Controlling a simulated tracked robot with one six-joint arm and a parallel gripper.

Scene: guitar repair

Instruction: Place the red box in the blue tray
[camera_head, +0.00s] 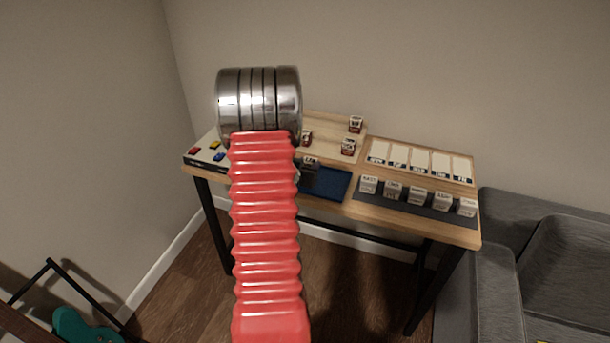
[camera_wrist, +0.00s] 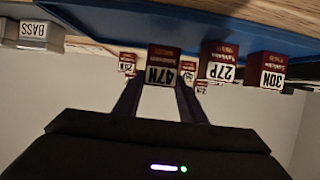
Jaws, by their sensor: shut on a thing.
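My gripper (camera_wrist: 160,88) is shut on a dark red box (camera_wrist: 164,55) with a white label reading 47N; the wrist view is upside down. The blue tray (camera_wrist: 215,32) shows as a wide blue surface along the top of the wrist view, close to the held box; I cannot tell if they touch. In the head view the blue tray (camera_head: 326,183) lies at the table's front edge, partly hidden by my red arm. The gripper and held box are mostly hidden there behind the arm.
A wooden tray (camera_head: 325,122) holds several boxes at the back. Grey-white boxes (camera_head: 415,196) sit on a dark strip at right. A grey sofa (camera_head: 560,260) stands beside the table.

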